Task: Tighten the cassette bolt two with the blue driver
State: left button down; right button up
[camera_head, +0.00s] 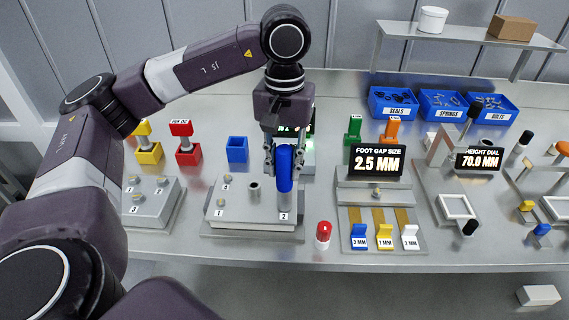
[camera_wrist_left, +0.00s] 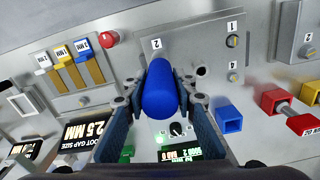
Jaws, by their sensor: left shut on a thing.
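The blue driver (camera_head: 285,169) stands upright over the grey cassette block (camera_head: 243,221), at the corner marked 2. My left gripper (camera_head: 283,150) is shut on its blue handle from above. In the left wrist view the driver (camera_wrist_left: 160,88) sits between both fingers of the gripper (camera_wrist_left: 160,92). The driver's tip and bolt two are hidden, so I cannot tell whether they touch. Bolts at the corners marked 1 (camera_head: 220,203) and 4 (camera_head: 227,180) show on the block. My right gripper is not in view.
An empty blue holder (camera_head: 237,149) stands behind the block, beside red (camera_head: 188,150) and yellow (camera_head: 149,152) ones. A red-capped piece (camera_head: 323,234) stands right of the block. The foot gap display (camera_head: 377,162) reads 2.5 MM. Blue bins (camera_head: 393,104) line the back.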

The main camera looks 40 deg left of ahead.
aim_at(285, 148)
pick_arm(q)
jog(key=shift+r+p, duration=1.55)
jog(key=shift+r, duration=1.05)
jog(key=shift+w, duration=0.1)
